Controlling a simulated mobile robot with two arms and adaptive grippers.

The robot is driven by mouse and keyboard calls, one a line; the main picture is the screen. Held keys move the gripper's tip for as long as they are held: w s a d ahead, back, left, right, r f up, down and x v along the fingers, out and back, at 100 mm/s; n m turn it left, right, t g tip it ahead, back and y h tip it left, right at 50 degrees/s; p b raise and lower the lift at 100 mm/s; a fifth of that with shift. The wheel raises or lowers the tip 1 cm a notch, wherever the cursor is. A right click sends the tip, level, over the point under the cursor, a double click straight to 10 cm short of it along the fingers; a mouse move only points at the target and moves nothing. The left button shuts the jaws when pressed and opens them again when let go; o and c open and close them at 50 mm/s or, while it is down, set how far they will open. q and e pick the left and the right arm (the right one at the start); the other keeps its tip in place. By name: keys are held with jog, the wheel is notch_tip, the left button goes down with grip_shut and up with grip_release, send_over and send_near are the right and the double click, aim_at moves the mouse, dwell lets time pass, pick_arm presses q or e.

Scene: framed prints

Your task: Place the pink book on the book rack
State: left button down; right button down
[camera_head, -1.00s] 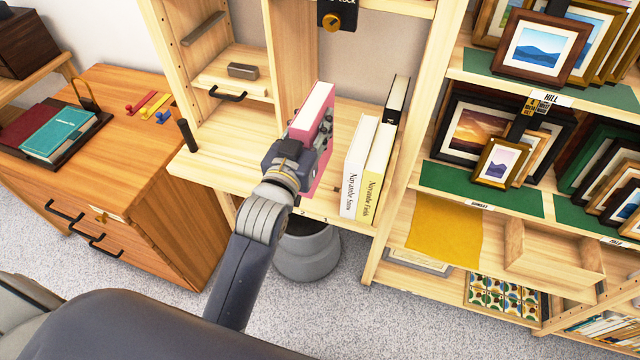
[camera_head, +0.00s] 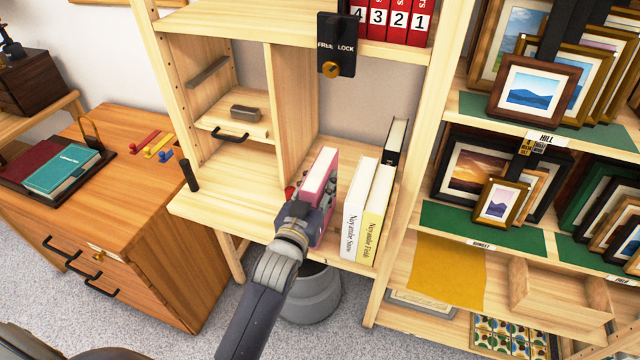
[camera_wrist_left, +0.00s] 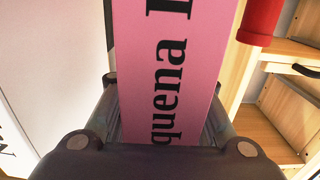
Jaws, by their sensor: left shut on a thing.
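The pink book (camera_head: 322,180) stands upright at the shelf opening in the head view, left of the white book (camera_head: 357,208). My left gripper (camera_head: 308,215) is shut on the pink book from the front. In the left wrist view the pink spine (camera_wrist_left: 172,60) with black lettering sits between the two fingers (camera_wrist_left: 160,125). The book rack's shelf (camera_head: 345,155) holds the white book, a yellow-spined book (camera_head: 378,212) and a black-spined book (camera_head: 396,145). Whether the pink book's bottom touches the shelf is hidden by my gripper. My right gripper is not in view.
A red cylindrical piece (camera_wrist_left: 261,20) is close to the pink book in the left wrist view. An upright divider (camera_head: 290,115) stands left of the book. A lock box (camera_head: 336,45) hangs above. A grey bin (camera_head: 312,295) stands below.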

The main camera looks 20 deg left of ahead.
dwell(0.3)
pick_arm(q)
jog(key=c, duration=1.2)
grip_release()
jog(key=shift+f, duration=0.2)
jog(key=shift+r, duration=0.1)
jog(key=s+b, duration=0.1)
jog(key=s, duration=1.1)
jog(key=shift+a, duration=0.2)
